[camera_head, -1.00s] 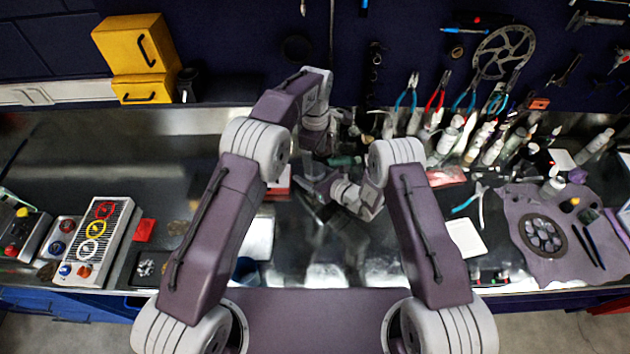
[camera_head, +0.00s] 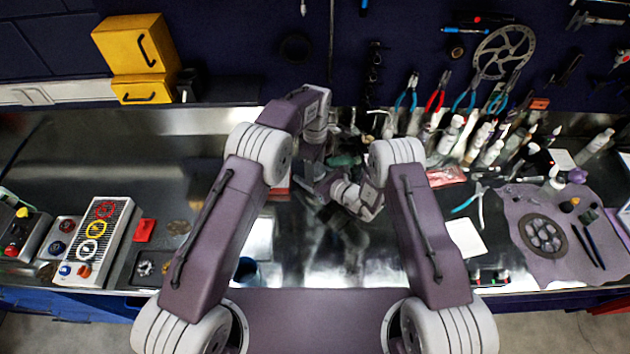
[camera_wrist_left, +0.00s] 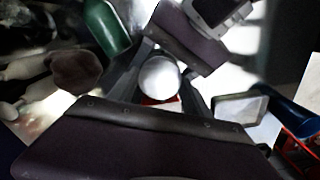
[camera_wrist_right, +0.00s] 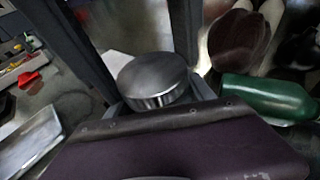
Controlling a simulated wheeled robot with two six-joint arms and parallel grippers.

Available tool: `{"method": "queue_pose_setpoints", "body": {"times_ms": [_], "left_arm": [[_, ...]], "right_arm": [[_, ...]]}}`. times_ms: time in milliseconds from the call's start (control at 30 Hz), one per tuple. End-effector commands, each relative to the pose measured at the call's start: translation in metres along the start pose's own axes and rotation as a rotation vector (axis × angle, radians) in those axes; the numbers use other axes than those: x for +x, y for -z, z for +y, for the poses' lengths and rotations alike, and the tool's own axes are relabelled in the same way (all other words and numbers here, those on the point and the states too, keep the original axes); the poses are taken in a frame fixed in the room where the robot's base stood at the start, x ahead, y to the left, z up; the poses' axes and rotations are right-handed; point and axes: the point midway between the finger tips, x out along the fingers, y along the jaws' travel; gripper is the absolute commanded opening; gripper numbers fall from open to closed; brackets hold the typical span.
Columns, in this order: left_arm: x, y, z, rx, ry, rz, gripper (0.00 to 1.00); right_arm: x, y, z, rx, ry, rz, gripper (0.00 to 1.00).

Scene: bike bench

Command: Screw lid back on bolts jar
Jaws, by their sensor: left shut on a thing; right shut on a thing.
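In the left wrist view a round, pale lid (camera_wrist_left: 158,78) sits between the fingers of my left gripper (camera_wrist_left: 163,85), which is shut on it. The right wrist view shows the same silvery lid (camera_wrist_right: 155,78) with a ridged side. Dark fingers of my left gripper come down from the top of that view. My right gripper (camera_wrist_right: 160,100) is shut around the bolts jar at the lid's base; the jar body is mostly hidden. Whether lid and jar are seated together cannot be told. In the head view my arms hide lid and jar.
A green bottle (camera_wrist_right: 265,98) lies close beside the grippers. A blue cup (camera_head: 247,270) stands near the front edge. Several bottles and pliers crowd the back right. A mat (camera_head: 565,240) with bike parts lies at the right. The bench at far left back is clear.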

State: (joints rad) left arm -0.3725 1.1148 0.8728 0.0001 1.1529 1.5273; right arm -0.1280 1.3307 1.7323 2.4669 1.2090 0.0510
Motion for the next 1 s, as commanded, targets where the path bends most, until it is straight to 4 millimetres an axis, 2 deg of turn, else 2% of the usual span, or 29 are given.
{"method": "queue_pose_setpoints", "body": {"times_ms": [67,300,400,533,800,833,900,1000], "left_arm": [[0.0001,-0.0001,-0.0005,0.104,0.002,0.000,0.08],[0.0005,0.0003,-0.0004,0.762,0.003,-0.001,0.08],[0.0006,0.0005,-0.0003,0.966,0.003,-0.001,0.08],[0.0007,0.0007,-0.0002,1.096,0.003,-0.001,0.08],[0.0007,0.0010,-0.0003,1.112,0.003,-0.001,0.08],[0.0007,0.0010,-0.0003,1.111,0.003,-0.001,0.59],[0.0007,0.0010,-0.0002,1.111,0.003,-0.001,0.78],[0.0007,0.0004,0.0000,1.110,0.002,-0.001,0.78]], "right_arm": [[0.0000,-0.0004,-0.0006,0.000,0.001,-0.001,0.00],[0.0000,-0.0003,-0.0008,0.001,0.002,-0.001,0.00],[0.0000,-0.0003,-0.0009,0.001,0.002,-0.001,0.00],[-0.0001,-0.0003,-0.0010,0.001,0.002,-0.001,0.00],[-0.0002,-0.0002,-0.0012,0.001,0.003,0.000,0.00],[-0.0002,-0.0002,-0.0012,0.001,0.003,0.000,0.00],[-0.0002,-0.0002,-0.0012,0.001,0.003,0.000,0.00],[-0.0001,-0.0003,-0.0007,0.000,0.002,-0.001,0.00]]}}
